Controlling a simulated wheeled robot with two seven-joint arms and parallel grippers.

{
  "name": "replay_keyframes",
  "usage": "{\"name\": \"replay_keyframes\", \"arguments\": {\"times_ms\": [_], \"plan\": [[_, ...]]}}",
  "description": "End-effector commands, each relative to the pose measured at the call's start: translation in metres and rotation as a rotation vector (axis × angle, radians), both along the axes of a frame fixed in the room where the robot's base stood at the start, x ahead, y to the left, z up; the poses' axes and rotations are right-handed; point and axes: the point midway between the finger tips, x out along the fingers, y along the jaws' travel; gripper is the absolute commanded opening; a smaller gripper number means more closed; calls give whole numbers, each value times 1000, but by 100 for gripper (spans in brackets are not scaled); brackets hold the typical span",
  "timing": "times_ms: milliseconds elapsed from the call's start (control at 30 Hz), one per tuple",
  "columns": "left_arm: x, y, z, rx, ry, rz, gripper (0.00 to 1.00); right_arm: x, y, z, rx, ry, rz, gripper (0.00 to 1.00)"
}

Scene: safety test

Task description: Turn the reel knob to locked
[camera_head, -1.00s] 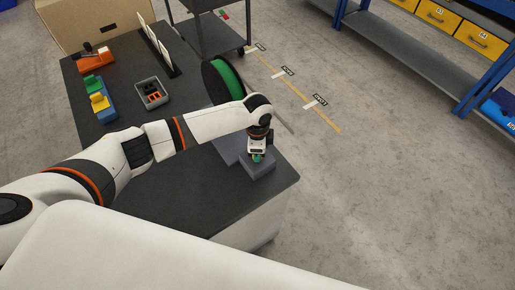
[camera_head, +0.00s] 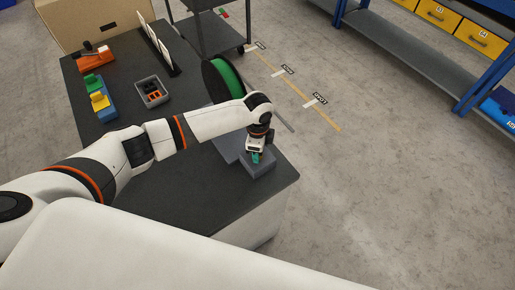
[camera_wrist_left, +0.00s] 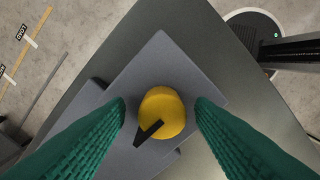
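The reel knob (camera_wrist_left: 165,102) is a round yellow knob with a black pointer, on a grey box (camera_wrist_left: 165,50). In the left wrist view its pointer aims down-left. My left gripper (camera_wrist_left: 160,106) is open, with one green finger on each side of the knob and small gaps between. In the head view my left gripper (camera_head: 255,157) is over the grey box (camera_head: 259,169) at the table's near right corner; the knob is hidden there. The green reel (camera_head: 228,76) stands upright behind my forearm. My right gripper is not in view.
The dark table (camera_head: 150,205) also holds a grey bin (camera_head: 151,94), a blue tray with green and yellow blocks (camera_head: 97,100) and an orange tool (camera_head: 93,58). A cart (camera_head: 215,30) stands behind. The floor to the right is clear.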

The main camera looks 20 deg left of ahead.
Motion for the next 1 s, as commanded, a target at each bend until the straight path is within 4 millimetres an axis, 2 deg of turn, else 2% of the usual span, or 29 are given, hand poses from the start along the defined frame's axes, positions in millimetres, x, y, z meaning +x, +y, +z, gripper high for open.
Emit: {"name": "replay_keyframes", "arguments": {"times_ms": [367, 467, 800, 1000], "plan": [[-1, 1, 3, 2, 3, 1, 52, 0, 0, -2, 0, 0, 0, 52], [0, 1, 15, 1, 1, 0, 52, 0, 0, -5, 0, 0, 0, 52], [0, 0, 85, 0, -1, -1, 52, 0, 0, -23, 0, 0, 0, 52], [0, 0, 112, 1, 0, 0, 52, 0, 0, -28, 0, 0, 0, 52]]}}
